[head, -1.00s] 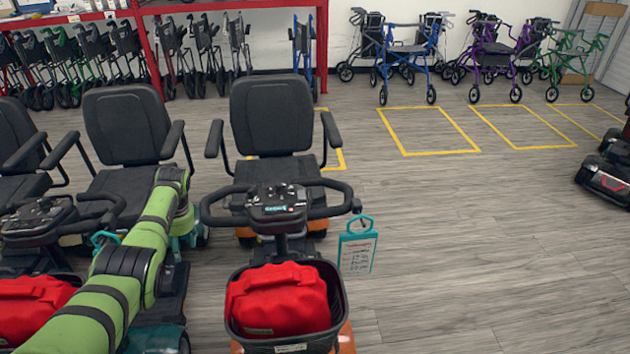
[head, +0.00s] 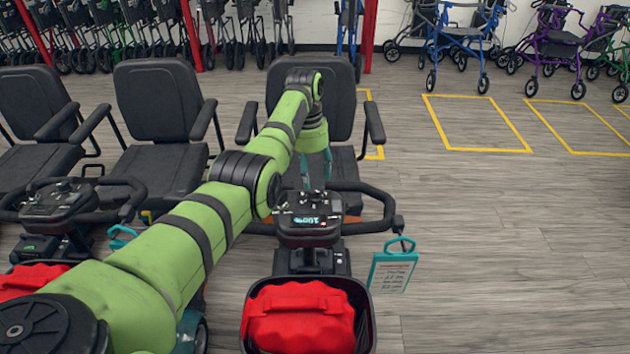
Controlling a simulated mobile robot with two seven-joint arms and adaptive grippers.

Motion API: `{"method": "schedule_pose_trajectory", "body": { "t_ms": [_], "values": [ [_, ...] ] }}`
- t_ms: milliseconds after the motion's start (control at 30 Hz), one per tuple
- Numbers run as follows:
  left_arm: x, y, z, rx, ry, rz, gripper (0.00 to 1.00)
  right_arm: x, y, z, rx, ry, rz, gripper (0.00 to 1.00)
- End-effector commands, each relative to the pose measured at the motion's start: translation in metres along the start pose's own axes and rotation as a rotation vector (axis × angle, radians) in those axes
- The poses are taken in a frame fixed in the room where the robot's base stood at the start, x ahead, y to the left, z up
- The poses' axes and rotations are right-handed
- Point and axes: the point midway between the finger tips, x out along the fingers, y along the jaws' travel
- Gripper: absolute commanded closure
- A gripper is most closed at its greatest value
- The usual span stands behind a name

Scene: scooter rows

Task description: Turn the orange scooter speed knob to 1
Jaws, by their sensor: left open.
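The orange scooter stands in the middle of the head view, with little orange showing. Its control console (head: 309,228) has a small lit display and sits between black handlebars (head: 368,190). The speed knob is too small, or too covered, to tell from the other controls, and its setting cannot be read. My left arm reaches across from the lower left. My left gripper (head: 317,172) points down with its teal fingers apart, just above and behind the console, in front of the black seat (head: 341,108). I cannot tell whether it touches the console. My right gripper is out of view.
A front basket (head: 363,300) holds a red bag (head: 300,318). A teal tag (head: 392,268) hangs at the right handlebar end. Another scooter (head: 58,212) stands close on the left. Walkers (head: 461,42) line the back wall. The floor at right is clear.

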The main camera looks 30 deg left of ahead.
Motion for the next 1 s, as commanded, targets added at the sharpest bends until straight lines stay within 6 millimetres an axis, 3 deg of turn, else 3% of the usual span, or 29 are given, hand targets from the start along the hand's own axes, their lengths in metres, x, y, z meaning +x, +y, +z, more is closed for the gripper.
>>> {"method": "schedule_pose_trajectory", "body": {
  "t_ms": [100,233,633,667,700,800,1000],
  "values": [
    [0.019,0.001,0.001,0.000,-0.004,0.002,0.45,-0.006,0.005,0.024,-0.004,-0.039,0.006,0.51],
    [0.037,0.000,0.000,0.000,-0.002,0.000,0.45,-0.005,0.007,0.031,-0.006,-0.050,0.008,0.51],
    [0.048,-0.001,0.000,-0.001,0.001,-0.002,0.45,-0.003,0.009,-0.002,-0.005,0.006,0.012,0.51],
    [0.048,-0.001,0.000,-0.001,0.001,-0.002,0.49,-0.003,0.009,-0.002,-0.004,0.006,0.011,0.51],
    [0.048,-0.001,0.000,-0.001,0.001,-0.002,0.65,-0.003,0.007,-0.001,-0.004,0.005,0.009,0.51],
    [0.048,0.000,0.000,-0.001,0.000,-0.002,1.00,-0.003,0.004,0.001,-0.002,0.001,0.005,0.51],
    [0.048,0.000,0.000,-0.001,0.002,-0.002,1.00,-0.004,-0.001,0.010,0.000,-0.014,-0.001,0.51]
  ]
}}
